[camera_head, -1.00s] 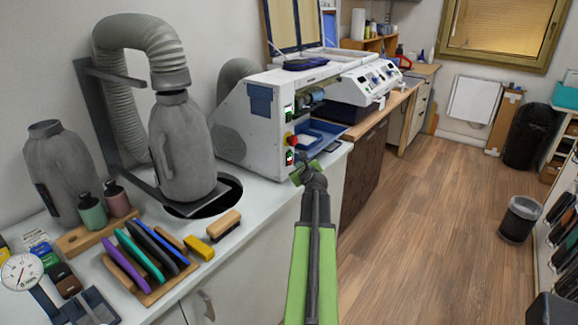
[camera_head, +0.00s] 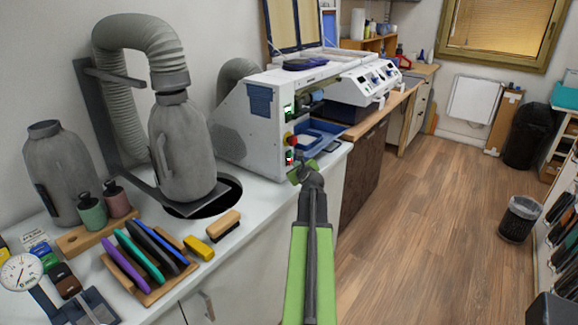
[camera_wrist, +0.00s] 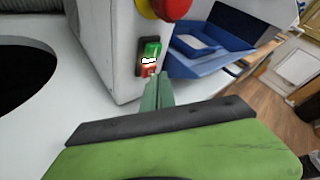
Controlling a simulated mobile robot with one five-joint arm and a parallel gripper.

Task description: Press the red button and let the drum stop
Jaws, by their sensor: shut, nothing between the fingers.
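The white machine (camera_head: 262,135) stands on the counter. Its front end carries a small switch with a green button (camera_wrist: 152,48) above, a lit white strip in the middle and a red button (camera_wrist: 149,71) below. A larger red knob on a yellow collar (camera_wrist: 172,7) sits above the switch. A grey-blue drum (camera_head: 309,99) shows in the machine's side opening; I cannot tell if it turns. My gripper (camera_wrist: 158,88) is shut and empty, with its green fingertips just below and right of the red button, touching or nearly so. It also shows in the head view (camera_head: 300,171).
A blue tray (camera_wrist: 205,55) juts out right of the switch. A round dark hole (camera_head: 222,195) and a grey hose with a canister (camera_head: 180,145) lie to the left. Brushes and pads stand on the counter's near part.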

